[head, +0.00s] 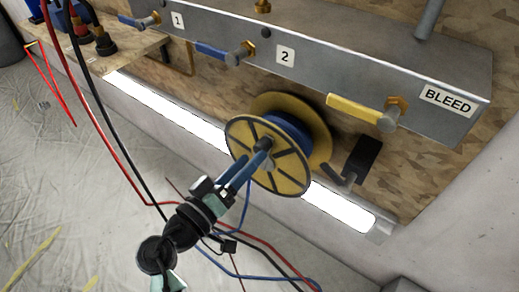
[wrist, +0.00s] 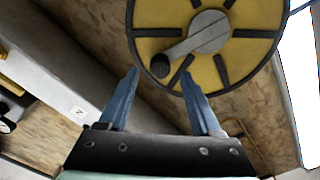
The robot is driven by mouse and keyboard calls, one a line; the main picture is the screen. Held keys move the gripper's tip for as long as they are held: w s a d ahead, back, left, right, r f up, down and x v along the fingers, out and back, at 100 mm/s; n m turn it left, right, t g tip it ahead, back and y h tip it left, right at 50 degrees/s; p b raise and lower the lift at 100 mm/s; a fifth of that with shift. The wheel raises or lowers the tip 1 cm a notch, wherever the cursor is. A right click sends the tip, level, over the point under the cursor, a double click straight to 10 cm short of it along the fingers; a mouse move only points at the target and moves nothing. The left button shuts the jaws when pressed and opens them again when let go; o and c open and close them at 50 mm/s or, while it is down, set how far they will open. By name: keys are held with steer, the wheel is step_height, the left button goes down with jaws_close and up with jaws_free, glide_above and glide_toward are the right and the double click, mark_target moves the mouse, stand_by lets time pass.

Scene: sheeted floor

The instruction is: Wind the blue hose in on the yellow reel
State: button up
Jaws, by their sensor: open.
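The yellow reel (head: 240,128) is mounted below the grey rail, with blue hose (head: 288,130) wound between its two flanges. A length of blue hose (head: 247,200) hangs from the reel down to the floor. In the wrist view the reel (wrist: 150,20) shows its front flange, with a grey crank arm (wrist: 190,42) ending in a black knob (wrist: 159,66). My gripper (head: 258,160) is open, its blue fingers pointing at the reel's front. In the wrist view the knob appears between the fingertips (wrist: 161,78); whether they touch it cannot be told.
The grey rail (head: 320,58) carries blue-handled valves (head: 222,52) and a yellow-handled BLEED valve (head: 360,110). A black block on a bracket (head: 362,158) stands right of the reel. Red and black hoses (head: 115,140) cross at left. The sheeted floor (head: 60,200) is mostly clear.

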mark_target(272, 152)
steer(key=shift+x, duration=2.35)
steer(key=shift+c, duration=0.2)
jaws_close()
